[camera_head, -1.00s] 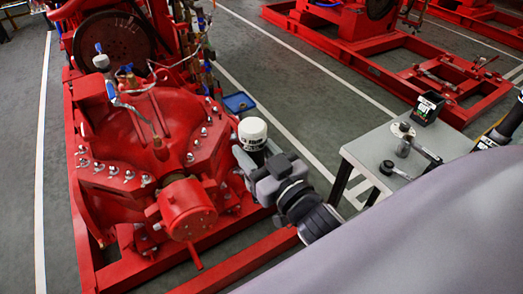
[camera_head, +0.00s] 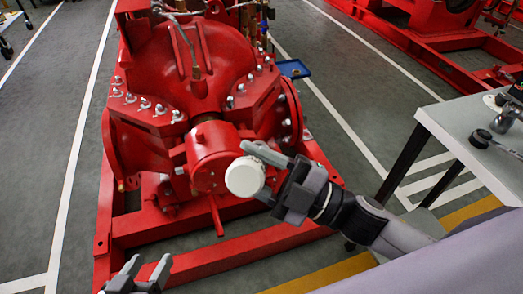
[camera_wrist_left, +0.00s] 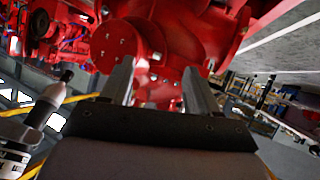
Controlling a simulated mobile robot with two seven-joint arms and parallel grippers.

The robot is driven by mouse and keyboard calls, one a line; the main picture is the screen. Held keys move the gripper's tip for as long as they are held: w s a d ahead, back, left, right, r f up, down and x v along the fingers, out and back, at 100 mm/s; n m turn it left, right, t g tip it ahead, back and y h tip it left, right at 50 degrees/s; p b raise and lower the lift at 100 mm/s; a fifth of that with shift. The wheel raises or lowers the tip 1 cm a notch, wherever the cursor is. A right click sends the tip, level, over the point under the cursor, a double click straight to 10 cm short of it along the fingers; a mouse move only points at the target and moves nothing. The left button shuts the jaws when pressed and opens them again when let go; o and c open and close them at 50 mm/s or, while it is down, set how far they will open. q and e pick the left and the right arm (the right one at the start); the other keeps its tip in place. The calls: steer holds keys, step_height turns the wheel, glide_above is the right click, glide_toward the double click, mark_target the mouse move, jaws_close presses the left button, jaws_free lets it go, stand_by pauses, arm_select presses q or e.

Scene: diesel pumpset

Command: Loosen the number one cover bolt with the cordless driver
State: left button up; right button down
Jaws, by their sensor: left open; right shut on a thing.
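The red pump casing (camera_head: 165,60) stands at the upper left in the head view, with several silver cover bolts (camera_head: 145,103) along its rim. No number shows, so I cannot tell which is number one. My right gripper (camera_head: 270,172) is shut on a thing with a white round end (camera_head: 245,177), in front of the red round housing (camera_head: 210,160). I cannot tell whether this is the cordless driver; its far side is hidden. My left gripper (camera_head: 143,272) is open and empty at the bottom left, below the pump frame. Its fingers (camera_wrist_left: 157,88) point at red machinery in the wrist view.
A grey table (camera_head: 455,120) stands at the right with a grey and black tool (camera_head: 507,118) and a black round piece (camera_head: 483,138). A blue tray (camera_head: 293,68) lies behind the pump. The red base frame (camera_head: 200,243) runs low in front.

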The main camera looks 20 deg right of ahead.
arm_select(q)
steer(key=d+f+h+b, duration=0.2)
steer(key=d+f+b, duration=0.2)
steer(key=b, duration=0.9)
step_height(320, 180, down, 3)
steer(key=shift+w+d+m+h+b, duration=0.2)
steer(key=shift+w+m+h+b, duration=0.1)
steer(key=shift+b, duration=0.05)
arm_select(e)
steer(key=s+f+n+g+y, duration=0.2)
steer(key=s+f+n+g, duration=0.2)
steer(key=f+n+g, duration=0.2)
steer(key=s+d+f+n+g+y, duration=0.1)
steer(key=s+f+n+g+y, duration=0.2)
steer(key=f+n+g, duration=0.4)
step_height(320, 180, down, 4)
steer(key=s+n, duration=0.1)
steer(key=n, duration=0.1)
steer(key=shift+s+d+n+g, duration=0.15)
steer(key=shift+s+n+g, duration=0.1)
steer(key=shift+n+g, duration=0.05)
